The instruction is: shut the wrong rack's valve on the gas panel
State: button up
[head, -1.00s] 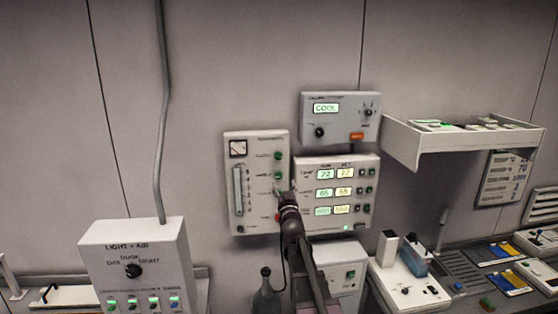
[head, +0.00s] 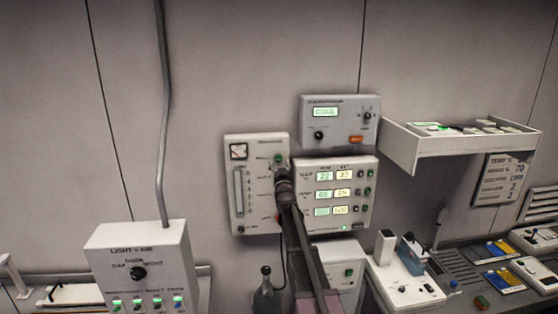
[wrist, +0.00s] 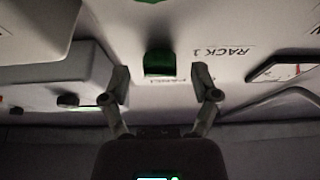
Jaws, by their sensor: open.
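The gas panel (head: 237,208) is a pale upright box on the wall with a gauge (head: 238,151) and a clear flow tube (head: 239,190). A green valve knob (head: 278,157) shows near its top right. My gripper (head: 282,176) is in front of the panel just below this knob and hides the valves lower down. In the wrist view a green knob (wrist: 160,63) lies between the open fingertips of my gripper (wrist: 161,82), with the label "RACK 1" (wrist: 222,51) beside it. I cannot tell whether the fingers touch the knob.
A display box (head: 362,205) stands close to the right of the gas panel, with a "COOL" box (head: 340,132) above. A light control box (head: 140,250) is at lower left. A white shelf (head: 455,146) juts out at right. A dark bottle (head: 266,290) stands below the panel.

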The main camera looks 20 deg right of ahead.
jog(key=shift+w+d+r, duration=0.1)
jog(key=shift+w+r, duration=0.05)
jog(key=shift+w, duration=0.2)
grip_shut()
jog(key=shift+n+y, duration=0.4)
jog(key=shift+n, duration=0.2)
jog(key=shift+d+n+y, duration=0.1)
jog(key=shift+n+y, duration=0.3)
jog(key=shift+n, duration=0.5)
